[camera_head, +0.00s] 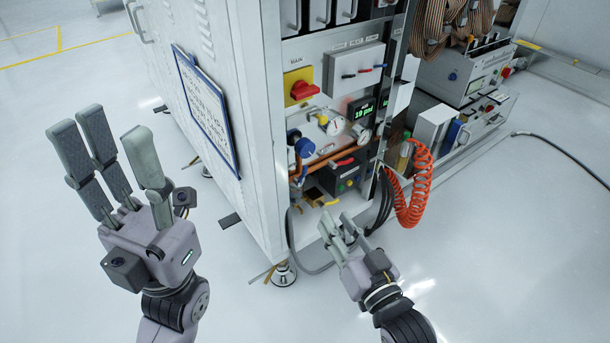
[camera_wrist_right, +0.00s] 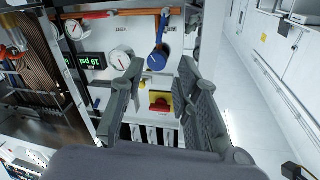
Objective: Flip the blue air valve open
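The blue valve part (camera_head: 305,148) is a round blue piece at the left of the panel recess, by an orange pipe (camera_head: 330,157). In the right wrist view, which sees the panel upside down, a blue lever (camera_wrist_right: 162,28) runs from the pipe to a round blue piece (camera_wrist_right: 158,57). My right gripper (camera_head: 340,222) is open and empty, in front of and below the panel, apart from the valve. Its fingers (camera_wrist_right: 162,72) frame the round blue piece in the wrist view. My left gripper (camera_head: 100,128) is open and empty, left of the cabinet.
A red knob on a yellow plate (camera_head: 302,88), gauges and a green-lit display (camera_head: 362,108) surround the valve. The cabinet's side wall with a blue-framed sign (camera_head: 205,105) stands left of the recess. An orange coiled hose (camera_head: 415,190) hangs at right.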

